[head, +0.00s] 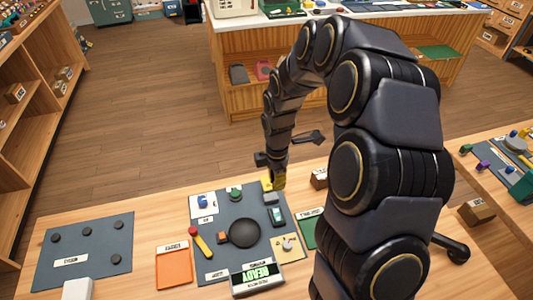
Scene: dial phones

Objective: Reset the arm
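My arm rises from the lower right, arches over and hangs down toward the table. My gripper (273,182) is at its lower end, above the far edge of the grey work mat (220,257). Yellow shows at its tip, but it is too small to tell whether the fingers are apart or hold something. On the mat are a round black disc (244,233), a red and yellow handled tool (200,242) and a display (257,279) with green letters reading "READY". Small blue and green parts lie at the mat's far side.
An orange tray (173,268) lies left of the mat. A dark mat (85,250) with several black discs is farther left. A small brown box (319,178) stands right of my gripper. Shelves (35,110) stand at left, a counter (300,60) behind. Open floor lies beyond the table.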

